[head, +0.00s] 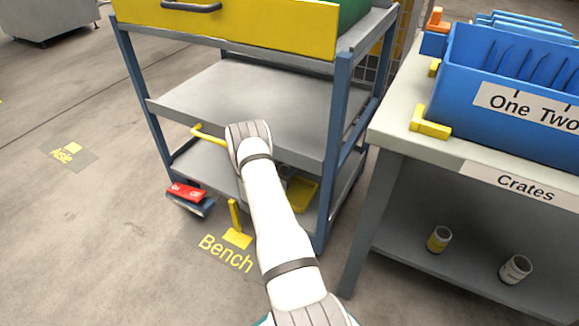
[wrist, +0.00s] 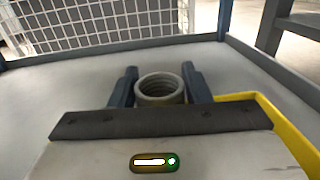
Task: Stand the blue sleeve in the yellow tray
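In the wrist view my gripper (wrist: 160,80) has its two dark fingers on either side of a grey, hollow round sleeve with ridged inner walls (wrist: 160,86). Both fingers appear to touch its sides. It looks grey, not blue, and its lower part is hidden by my gripper's body. I see no clearly blue sleeve. The yellow tray's rim (wrist: 272,118) runs along the right, close to my gripper. In the head view the yellow tray (head: 304,194) shows on the lower shelf, partly behind my arm. My gripper is hidden there.
The middle shelf (head: 255,95) lies above the lower one, and blue posts (head: 335,150) stand at its corners. A table with blue crates (head: 500,80) stands to the right. A wire mesh (wrist: 90,25) is behind the shelf.

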